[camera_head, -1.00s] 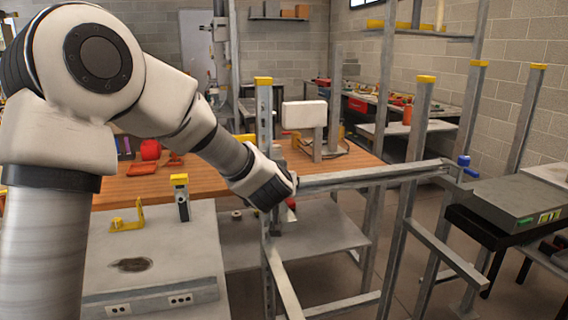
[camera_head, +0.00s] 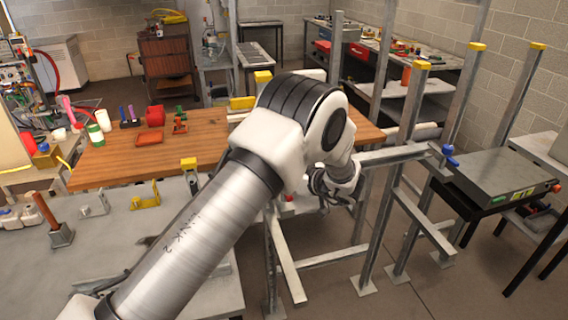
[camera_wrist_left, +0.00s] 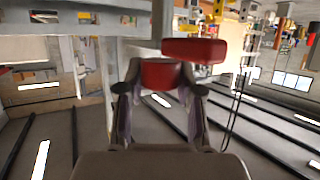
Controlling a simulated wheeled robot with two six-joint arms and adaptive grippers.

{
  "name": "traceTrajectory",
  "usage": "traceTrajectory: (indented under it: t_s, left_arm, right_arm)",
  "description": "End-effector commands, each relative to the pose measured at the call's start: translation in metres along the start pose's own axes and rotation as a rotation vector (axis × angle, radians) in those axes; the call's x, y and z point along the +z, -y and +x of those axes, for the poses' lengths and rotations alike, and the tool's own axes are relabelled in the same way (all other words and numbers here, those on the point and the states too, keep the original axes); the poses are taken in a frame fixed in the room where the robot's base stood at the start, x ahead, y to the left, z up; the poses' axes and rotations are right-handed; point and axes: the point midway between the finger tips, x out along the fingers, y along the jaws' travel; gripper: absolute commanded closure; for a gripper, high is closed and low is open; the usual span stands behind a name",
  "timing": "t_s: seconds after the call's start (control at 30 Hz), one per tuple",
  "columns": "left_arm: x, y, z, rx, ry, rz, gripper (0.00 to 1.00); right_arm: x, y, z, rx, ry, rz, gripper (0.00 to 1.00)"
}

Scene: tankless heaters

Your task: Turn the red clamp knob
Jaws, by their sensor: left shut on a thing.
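The red clamp knob (camera_wrist_left: 165,74) shows in the left wrist view between the two fingers of my left gripper (camera_wrist_left: 160,84). The fingers sit on either side of its lower red part, and the gripper is shut on it. A wider red piece (camera_wrist_left: 194,50) sits just above and to the right; whether it is one part with the knob I cannot tell. In the head view a small red spot (camera_head: 290,198) shows beside the steel frame, and my left arm hides most of that area. My right gripper is in neither view.
A grey steel frame (camera_head: 395,153) with yellow-capped posts stands around the gripper. A blue knob (camera_head: 449,151) is on its right side. A wooden table (camera_head: 105,168) with a red container (camera_head: 155,115) lies behind. Open floor (camera_head: 420,290) shows at the front right.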

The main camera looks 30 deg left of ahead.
Motion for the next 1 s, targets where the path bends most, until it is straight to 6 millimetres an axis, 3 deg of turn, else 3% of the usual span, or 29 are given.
traceTrajectory:
  t_s: [0.2, 0.6, 1.0]
  left_arm:
    - [-0.002, -0.003, 0.001, -0.184, -0.004, -0.085, 0.99]
    - [0.003, -0.002, 0.003, -0.504, -0.003, -0.217, 0.99]
    - [-0.001, -0.001, 0.001, -0.664, -0.002, -0.283, 0.99]
  right_arm:
    - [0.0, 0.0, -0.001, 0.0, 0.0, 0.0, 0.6]
    - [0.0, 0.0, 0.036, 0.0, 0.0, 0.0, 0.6]
    - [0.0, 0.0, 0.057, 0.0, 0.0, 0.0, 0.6]
